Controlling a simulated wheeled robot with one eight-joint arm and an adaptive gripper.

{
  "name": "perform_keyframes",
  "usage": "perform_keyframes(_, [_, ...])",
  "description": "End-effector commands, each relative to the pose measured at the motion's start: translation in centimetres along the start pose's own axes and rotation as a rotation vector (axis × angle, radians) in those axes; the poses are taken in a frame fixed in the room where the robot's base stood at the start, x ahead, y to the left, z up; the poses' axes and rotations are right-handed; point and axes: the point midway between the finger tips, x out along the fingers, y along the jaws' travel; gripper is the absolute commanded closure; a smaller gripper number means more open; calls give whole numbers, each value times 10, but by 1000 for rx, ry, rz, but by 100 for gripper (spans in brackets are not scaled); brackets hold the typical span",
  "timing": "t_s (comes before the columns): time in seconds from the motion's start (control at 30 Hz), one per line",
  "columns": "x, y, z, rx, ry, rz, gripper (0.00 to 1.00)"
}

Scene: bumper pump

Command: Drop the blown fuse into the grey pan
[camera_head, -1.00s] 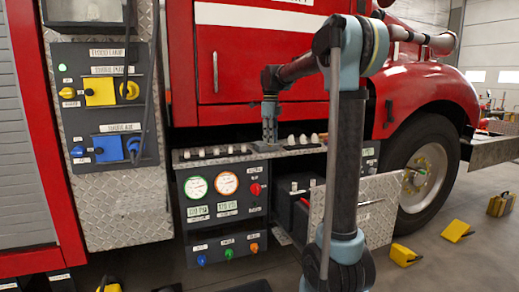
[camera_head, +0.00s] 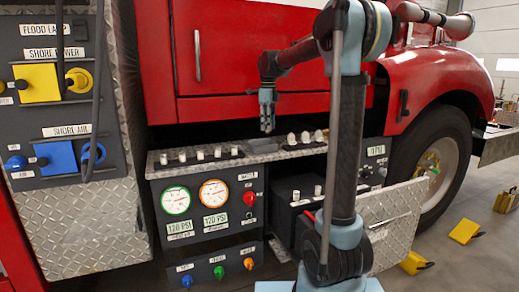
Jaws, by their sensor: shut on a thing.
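My gripper (camera_head: 267,126) points straight down above the diamond-plate shelf of the truck. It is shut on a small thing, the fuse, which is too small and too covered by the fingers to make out. A flat grey pan (camera_head: 259,147) lies on the shelf, just below my gripper. Several small pale fuse-like pieces (camera_head: 200,155) stand in a row on the shelf to the left of the pan. A few rounder white pieces (camera_head: 305,137) stand to its right, partly close behind my arm.
The shelf (camera_head: 165,170) sits above a gauge panel (camera_head: 210,205) with coloured knobs. An open diamond-plate door (camera_head: 395,225) juts out at the right. The red cabinet wall (camera_head: 250,60) rises behind my gripper. Yellow chocks (camera_head: 465,231) lie on the floor.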

Motion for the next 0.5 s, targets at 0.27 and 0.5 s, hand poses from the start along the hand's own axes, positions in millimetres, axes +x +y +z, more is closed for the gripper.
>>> perform_keyframes(0.27, [0,7,10,-16,0,0,97])
perform_keyframes(0.5, [2,9,14,-21,0,0,97])
